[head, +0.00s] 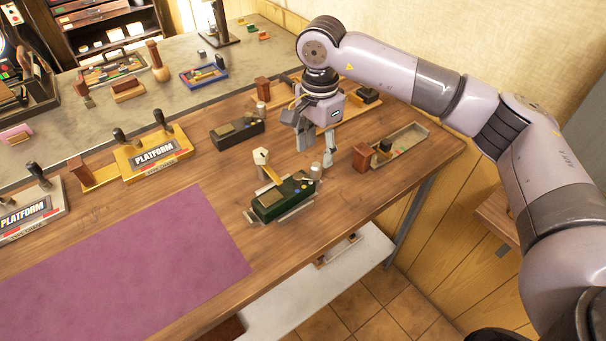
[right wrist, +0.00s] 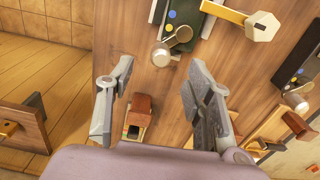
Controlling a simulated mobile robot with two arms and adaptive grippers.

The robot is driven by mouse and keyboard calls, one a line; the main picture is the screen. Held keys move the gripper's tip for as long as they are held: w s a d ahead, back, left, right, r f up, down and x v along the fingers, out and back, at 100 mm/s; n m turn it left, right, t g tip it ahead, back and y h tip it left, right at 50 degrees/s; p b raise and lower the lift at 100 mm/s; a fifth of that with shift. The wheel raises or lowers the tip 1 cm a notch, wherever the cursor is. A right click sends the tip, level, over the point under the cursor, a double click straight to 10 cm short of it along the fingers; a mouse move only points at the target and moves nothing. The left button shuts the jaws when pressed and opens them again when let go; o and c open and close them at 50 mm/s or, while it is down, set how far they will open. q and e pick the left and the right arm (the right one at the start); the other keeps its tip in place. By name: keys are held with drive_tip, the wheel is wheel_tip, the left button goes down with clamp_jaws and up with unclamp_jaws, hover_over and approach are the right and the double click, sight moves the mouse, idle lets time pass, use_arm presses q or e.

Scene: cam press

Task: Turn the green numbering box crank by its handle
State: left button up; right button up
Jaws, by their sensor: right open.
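The green numbering box (head: 272,205) sits on the wooden table, with a yellow lever ending in a pale knob (head: 261,157). Its crank handle, a grey metal knob (head: 316,170), is at the box's right end. In the right wrist view the green box (right wrist: 184,14) is at the top, with the crank handle (right wrist: 161,54) below it. My right gripper (head: 316,145) is open and empty, just behind the crank handle in the head view. In the right wrist view the handle shows between and beyond the open fingers (right wrist: 160,72), apart from them. My left gripper is out of view.
A black box (head: 237,133) stands behind the green one. A tray with a reddish-brown block (head: 366,157) lies to the right, near the table edge. Yellow and grey PLATFORM stamps (head: 158,155) stand left. A purple mat (head: 130,270) lies bare in front.

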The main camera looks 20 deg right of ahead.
wheel_tip(320, 180, up, 5)
drive_tip(key=shift+r+p, duration=0.1)
drive_tip(key=shift+p, duration=1.1)
wheel_tip(320, 180, up, 12)
idle(0.4)
drive_tip(key=shift+o, duration=0.3)
idle(0.5)
